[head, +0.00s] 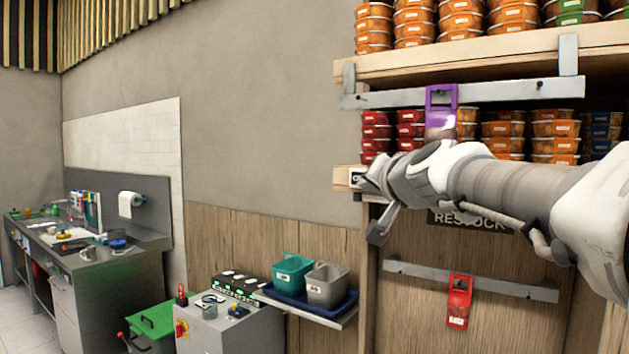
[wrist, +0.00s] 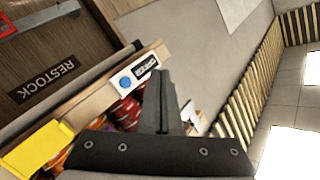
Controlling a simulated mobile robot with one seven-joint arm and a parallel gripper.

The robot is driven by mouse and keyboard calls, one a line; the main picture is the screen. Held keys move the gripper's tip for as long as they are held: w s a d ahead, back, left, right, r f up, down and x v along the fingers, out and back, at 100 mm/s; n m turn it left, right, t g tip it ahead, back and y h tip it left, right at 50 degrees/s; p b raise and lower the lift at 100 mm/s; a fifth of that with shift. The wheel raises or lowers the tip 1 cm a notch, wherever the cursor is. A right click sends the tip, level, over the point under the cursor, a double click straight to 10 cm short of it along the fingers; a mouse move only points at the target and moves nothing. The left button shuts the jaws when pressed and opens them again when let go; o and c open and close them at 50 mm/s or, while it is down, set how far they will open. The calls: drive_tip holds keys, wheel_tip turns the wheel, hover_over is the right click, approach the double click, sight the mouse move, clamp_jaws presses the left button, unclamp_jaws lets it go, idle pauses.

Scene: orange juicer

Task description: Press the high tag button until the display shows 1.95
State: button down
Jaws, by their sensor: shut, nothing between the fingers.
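A purple tag (head: 441,97) hangs on the upper metal rail in the head view, partly behind my arm. A red tag (head: 459,302) hangs on the lower rail. I cannot make out a button or a readable number on either. My gripper (head: 367,183) is at the left end of the shelf edge, left of and below the purple tag. In the wrist view my gripper (wrist: 163,80) is shut and empty. Contact cannot be told.
Shelves hold stacked tubs (head: 376,130) behind my arm. A RESTOCK sign (wrist: 45,81) and a yellow object (wrist: 36,148) are left in the wrist view. A teal bin (head: 292,274) and grey bin (head: 326,287) stand below. The wall (head: 260,110) left of the shelf is clear.

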drive_tip(key=shift+d, duration=0.1)
drive_tip(key=w+d+b, duration=0.1)
drive_tip(key=w+d, duration=0.4)
drive_tip(key=w, duration=0.2)
drive_tip(key=shift+b, duration=0.3)
drive_tip(key=shift+w+d, duration=0.15)
drive_tip(key=shift+w, duration=0.05)
idle(2.0)
drive_tip(key=shift+w+d, duration=0.15)
drive_tip(key=shift+w, duration=0.1)
drive_tip(key=shift+w+d+b, duration=0.25)
drive_tip(key=shift+w+b, duration=0.05)
drive_tip(key=shift+b, duration=0.05)
idle(0.8)
drive_tip(key=shift+s+a, duration=0.5)
drive_tip(key=shift+s, duration=0.2)
